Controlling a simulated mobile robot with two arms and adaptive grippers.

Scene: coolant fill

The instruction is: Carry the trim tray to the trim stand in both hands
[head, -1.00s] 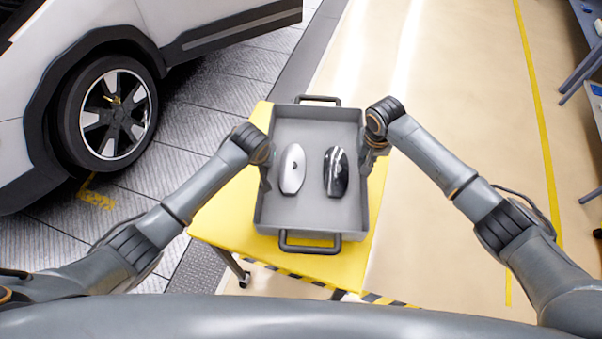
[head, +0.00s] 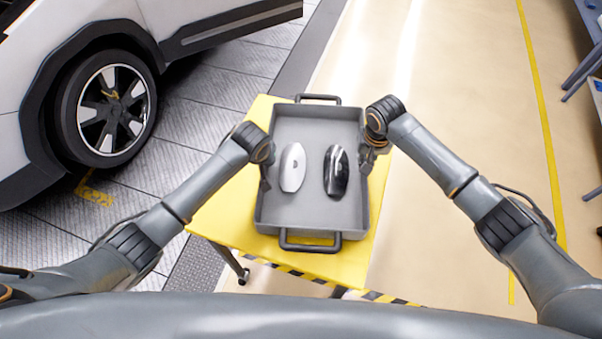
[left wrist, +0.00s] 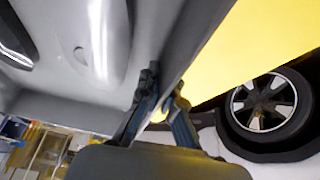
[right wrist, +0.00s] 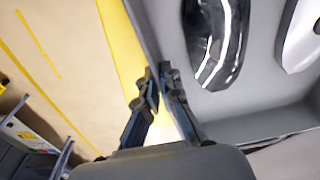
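The grey trim tray (head: 310,211) is over a yellow-topped stand (head: 222,212) in the head view; I cannot tell whether its base touches the top. In it lie a silver trim piece (head: 292,168) on the left and a glossy black one (head: 336,172) on the right. My left gripper (head: 265,178) is at the left wall; its fingers (left wrist: 163,100) straddle that wall and look closed on it. My right gripper (head: 368,160) is at the right wall; its fingers (right wrist: 160,85) pinch the wall. The tray looks level.
A white car with a dark wheel (head: 108,108) stands at the left on grey floor plates. Blue-topped furniture (head: 590,20) is at the right edge. The beige floor (head: 455,90) right of the stand is clear, with a yellow line (head: 540,125) along it.

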